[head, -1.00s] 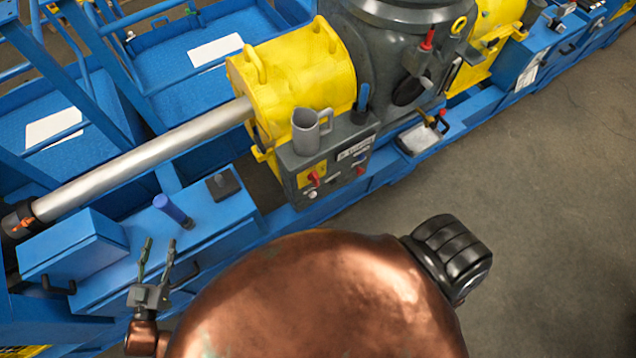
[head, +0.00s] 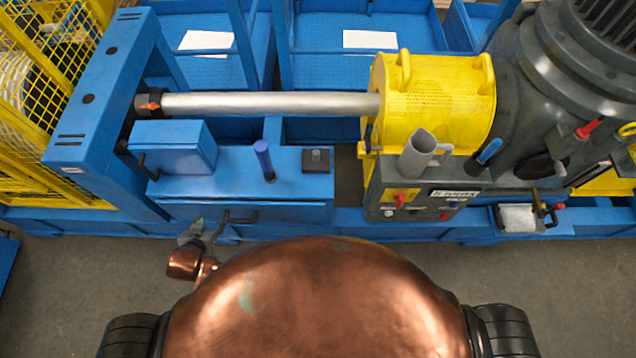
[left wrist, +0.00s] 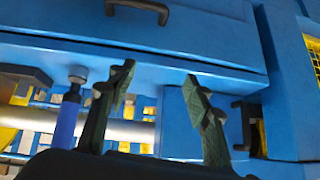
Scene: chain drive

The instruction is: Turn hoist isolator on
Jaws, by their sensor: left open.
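A grey control box (head: 378,209) stands below the yellow coupling guard, with a label plate (head: 455,193) too small to read surely. My left gripper (head: 203,232) is in front of the blue drawer cabinet, well left of the control box. In the left wrist view its two fingers (left wrist: 158,76) are spread, with nothing between them. My right gripper is not in view.
A grey jug (head: 416,155) stands on the control box, with a blue-handled tool (head: 488,152) beside it. The cabinet has a protruding drawer handle (head: 240,217) and a blue cylinder (head: 264,158) on top. A white-topped tray (head: 518,218) sits right of the box. Grey floor lies in front.

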